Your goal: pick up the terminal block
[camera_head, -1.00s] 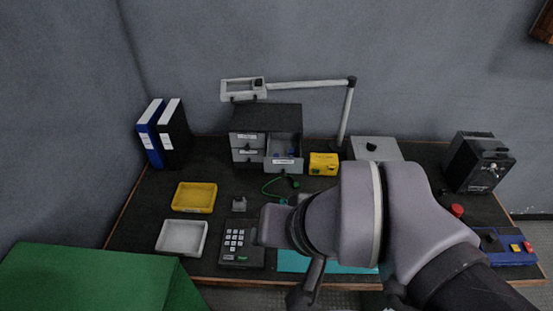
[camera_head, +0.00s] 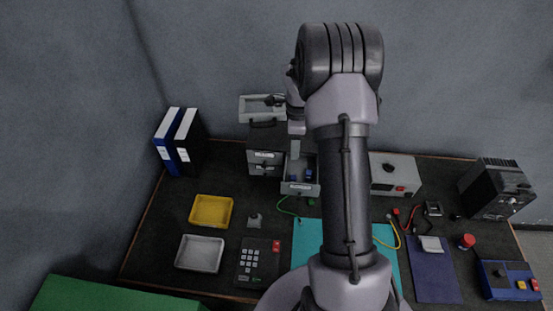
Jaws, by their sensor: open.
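Small blue parts (camera_head: 308,174) lie in the open drawer (camera_head: 300,188) of the dark cabinet; one may be the terminal block, but they are too small to tell. A small grey piece (camera_head: 254,220) stands on the desk in front of the cabinet. My gripper (camera_head: 296,150) points down over the left part of the open drawer and is open. Its fingers are small in view, and I see nothing held. My arm hides the area right of the drawer.
A yellow tray (camera_head: 211,211), white tray (camera_head: 200,253) and keypad (camera_head: 257,262) are at left. A grey box (camera_head: 395,175) and black unit (camera_head: 494,190) are at right.

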